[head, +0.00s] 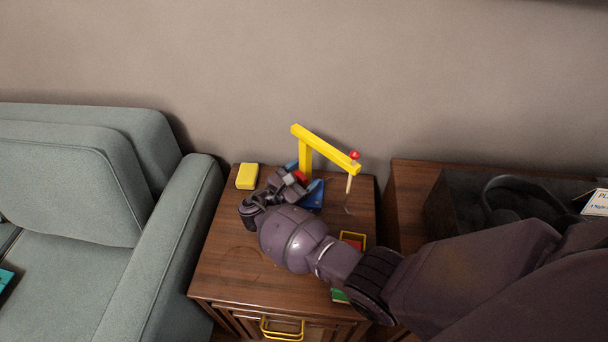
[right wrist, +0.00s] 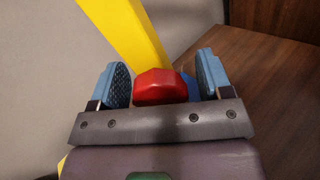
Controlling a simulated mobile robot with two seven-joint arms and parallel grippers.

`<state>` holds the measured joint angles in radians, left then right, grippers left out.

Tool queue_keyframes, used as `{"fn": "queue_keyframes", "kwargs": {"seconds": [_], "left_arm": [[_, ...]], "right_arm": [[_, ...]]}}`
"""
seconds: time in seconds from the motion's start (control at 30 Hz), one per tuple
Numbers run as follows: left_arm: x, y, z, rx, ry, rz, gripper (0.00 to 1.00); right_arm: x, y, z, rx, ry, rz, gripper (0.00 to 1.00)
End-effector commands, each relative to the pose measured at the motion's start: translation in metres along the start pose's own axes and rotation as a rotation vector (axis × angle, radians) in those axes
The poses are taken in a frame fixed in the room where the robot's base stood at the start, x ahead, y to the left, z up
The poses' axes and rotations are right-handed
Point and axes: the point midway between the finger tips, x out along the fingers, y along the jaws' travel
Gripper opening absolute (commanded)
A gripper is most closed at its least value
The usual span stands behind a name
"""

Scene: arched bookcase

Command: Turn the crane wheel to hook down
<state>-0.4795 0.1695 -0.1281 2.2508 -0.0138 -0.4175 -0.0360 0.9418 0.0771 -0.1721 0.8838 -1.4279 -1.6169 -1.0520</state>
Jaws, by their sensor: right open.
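The toy crane has a yellow post and arm (head: 326,148) on a blue base (head: 314,194), standing on the small wooden cabinet. A red ball tops the arm's end, and a light rod with a thin hook (head: 348,206) hangs below it. The red crane wheel (right wrist: 160,87) sits between the two blue-padded fingers of my right gripper (right wrist: 164,82) in the right wrist view. The fingers are open, with gaps on both sides of the wheel. In the head view my right gripper (head: 292,178) is at the crane's base and partly hides it. My left gripper is out of view.
A yellow block (head: 247,176) lies at the cabinet's (head: 230,262) back left. A yellow-rimmed red item (head: 352,240) and a green item (head: 339,296) lie partly behind my right arm. A grey-green sofa (head: 165,235) stands left; a dark bin (head: 455,205) stands right.

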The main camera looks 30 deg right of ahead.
Motion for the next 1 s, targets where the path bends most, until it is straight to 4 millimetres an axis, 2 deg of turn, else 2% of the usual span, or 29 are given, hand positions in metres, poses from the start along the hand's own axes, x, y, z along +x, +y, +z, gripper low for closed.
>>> {"fn": "queue_keyframes", "kwargs": {"seconds": [0.17, 0.4, 0.6, 0.8, 1.0], "left_arm": [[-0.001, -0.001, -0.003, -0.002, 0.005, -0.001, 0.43], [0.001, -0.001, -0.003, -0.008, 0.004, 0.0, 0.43], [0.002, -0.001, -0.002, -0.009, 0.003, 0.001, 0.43], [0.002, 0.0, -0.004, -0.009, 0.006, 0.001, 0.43], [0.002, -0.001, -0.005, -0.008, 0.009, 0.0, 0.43]], "right_arm": [[-0.019, 0.001, 0.001, 0.001, 0.001, 0.001, 0.72], [-0.063, 0.001, 0.001, 0.002, 0.001, 0.002, 0.72], [-0.092, 0.0, 0.0, 0.0, 0.002, 0.001, 0.72], [-0.105, 0.0, 0.0, 0.0, 0.0, 0.0, 0.72], [-0.107, 0.0, 0.0, 0.0, 0.0, 0.0, 0.72]]}}
